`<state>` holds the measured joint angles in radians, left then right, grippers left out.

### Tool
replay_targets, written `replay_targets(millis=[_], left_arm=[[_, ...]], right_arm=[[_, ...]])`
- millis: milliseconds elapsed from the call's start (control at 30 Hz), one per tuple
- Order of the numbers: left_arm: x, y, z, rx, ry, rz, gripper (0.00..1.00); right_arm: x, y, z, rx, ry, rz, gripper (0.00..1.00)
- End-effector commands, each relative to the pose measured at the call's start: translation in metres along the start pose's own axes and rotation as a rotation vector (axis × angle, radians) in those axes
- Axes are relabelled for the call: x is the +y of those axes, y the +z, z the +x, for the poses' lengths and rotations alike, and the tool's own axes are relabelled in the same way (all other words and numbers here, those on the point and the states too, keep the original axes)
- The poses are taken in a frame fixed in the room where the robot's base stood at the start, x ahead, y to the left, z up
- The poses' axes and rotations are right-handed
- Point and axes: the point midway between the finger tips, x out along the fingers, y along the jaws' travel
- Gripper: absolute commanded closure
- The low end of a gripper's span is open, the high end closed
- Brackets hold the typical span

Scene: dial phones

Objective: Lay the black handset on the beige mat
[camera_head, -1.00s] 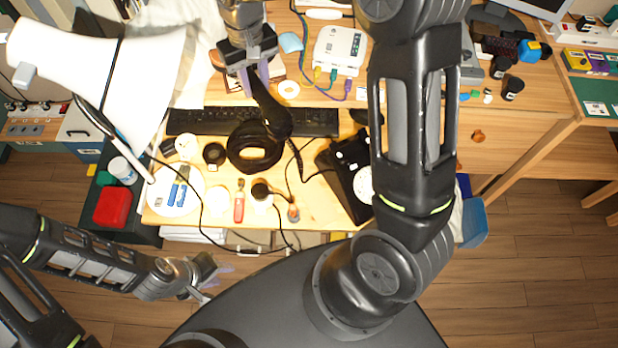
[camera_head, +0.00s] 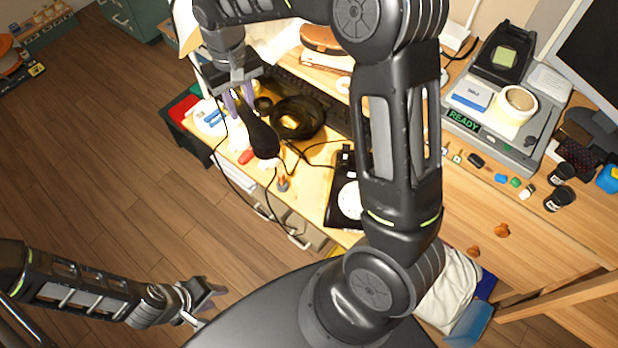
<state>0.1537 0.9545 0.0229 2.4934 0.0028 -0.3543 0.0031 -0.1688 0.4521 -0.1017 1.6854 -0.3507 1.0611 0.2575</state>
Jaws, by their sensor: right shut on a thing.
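The black handset (camera_head: 261,137) hangs from my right gripper (camera_head: 238,100), which is shut on its upper end. It is over the left front part of the desk, left of a black coil (camera_head: 297,117). Its height above the desk is hard to tell. The black dial phone base (camera_head: 346,190) with its white dial stands at the desk's front, partly behind my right arm. My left gripper (camera_head: 207,292) is low over the floor, away from the desk; its fingers are too small to read. I cannot make out a beige mat.
A keyboard (camera_head: 320,108) lies behind the coil. A grey device with a READY label (camera_head: 490,125) stands at the right. My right arm hides the desk's middle.

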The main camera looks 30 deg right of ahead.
Motion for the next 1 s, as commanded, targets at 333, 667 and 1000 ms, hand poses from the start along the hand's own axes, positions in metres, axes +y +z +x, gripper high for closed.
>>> replay_targets(millis=[333,667,1000], left_arm=[[0.0,0.0,0.001,0.0,0.0,0.0,0.64],[-0.007,-0.001,0.02,0.002,0.001,0.001,0.64],[-0.019,-0.002,0.053,0.006,0.004,0.003,0.64]], right_arm=[[0.002,0.0,0.001,0.001,-0.001,-0.019,1.0],[0.031,0.017,0.031,-0.001,-0.01,-0.448,1.0],[0.083,0.058,0.083,0.008,-0.015,-1.398,1.0]])
